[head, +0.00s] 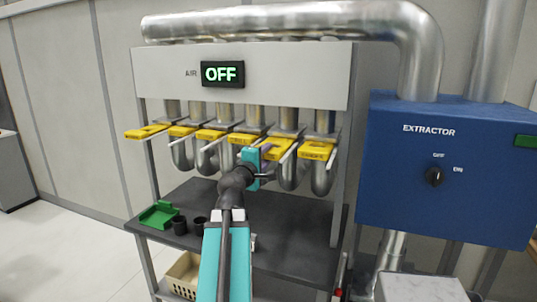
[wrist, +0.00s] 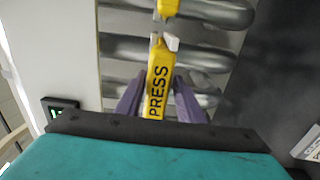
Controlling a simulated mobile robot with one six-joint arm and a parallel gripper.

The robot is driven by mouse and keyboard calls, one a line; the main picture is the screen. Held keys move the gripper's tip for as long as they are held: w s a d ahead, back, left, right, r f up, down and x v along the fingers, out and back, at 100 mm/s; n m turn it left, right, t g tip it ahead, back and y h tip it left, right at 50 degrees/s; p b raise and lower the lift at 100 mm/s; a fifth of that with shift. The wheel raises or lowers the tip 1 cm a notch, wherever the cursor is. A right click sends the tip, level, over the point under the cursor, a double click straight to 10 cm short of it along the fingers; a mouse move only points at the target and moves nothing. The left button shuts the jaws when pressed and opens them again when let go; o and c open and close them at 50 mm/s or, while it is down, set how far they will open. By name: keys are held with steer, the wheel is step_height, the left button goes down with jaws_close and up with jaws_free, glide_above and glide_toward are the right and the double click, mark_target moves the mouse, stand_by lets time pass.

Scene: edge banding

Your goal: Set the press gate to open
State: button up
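The press gate (wrist: 157,85) is a yellow slide plate lettered PRESS. In the wrist view it lies between my gripper's two purple fingers (wrist: 160,95), one on each side. A narrow gap seems to show beside the plate, so the fingers look open around it. In the head view the press gate (head: 261,147) is second from the right in the row of yellow gates, partly hidden by my teal gripper (head: 253,165).
Another yellow gate (head: 317,151) is close on the right; several more run to the left. The air display (head: 222,74) reads OFF. A blue extractor box (head: 447,170) with a black knob (head: 435,176) stands right. A dark shelf (head: 290,235) lies below.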

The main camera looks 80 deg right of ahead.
steer(key=shift+o, duration=0.7)
steer(key=shift+a+r, duration=0.1)
steer(key=shift+a, duration=0.1)
steer(key=shift+s+d, duration=0.1)
steer(key=shift+d, duration=0.1)
steer(key=shift+a, duration=0.1)
steer(key=shift+w+a+b, duration=0.15)
steer(key=shift+a+b, duration=0.25)
steer(key=shift+a, duration=0.2)
steer(key=shift+w+a+b, duration=0.15)
steer(key=shift+a+b, duration=0.2)
steer(key=shift+a, duration=0.25)
steer(key=shift+a+b, duration=0.35)
steer(key=shift+b, duration=0.55)
steer(key=shift+a+b, duration=0.1)
steer(key=shift+b, duration=0.2)
steer(key=a+b, duration=0.1)
steer(key=b, duration=0.3)
steer(key=shift+w+a, duration=0.25)
steer(key=shift+a, duration=0.15)
steer(key=b, duration=1)
glide_toward(264, 157)
steer(key=shift+a+r, duration=0.2)
steer(key=shift+a, duration=0.75)
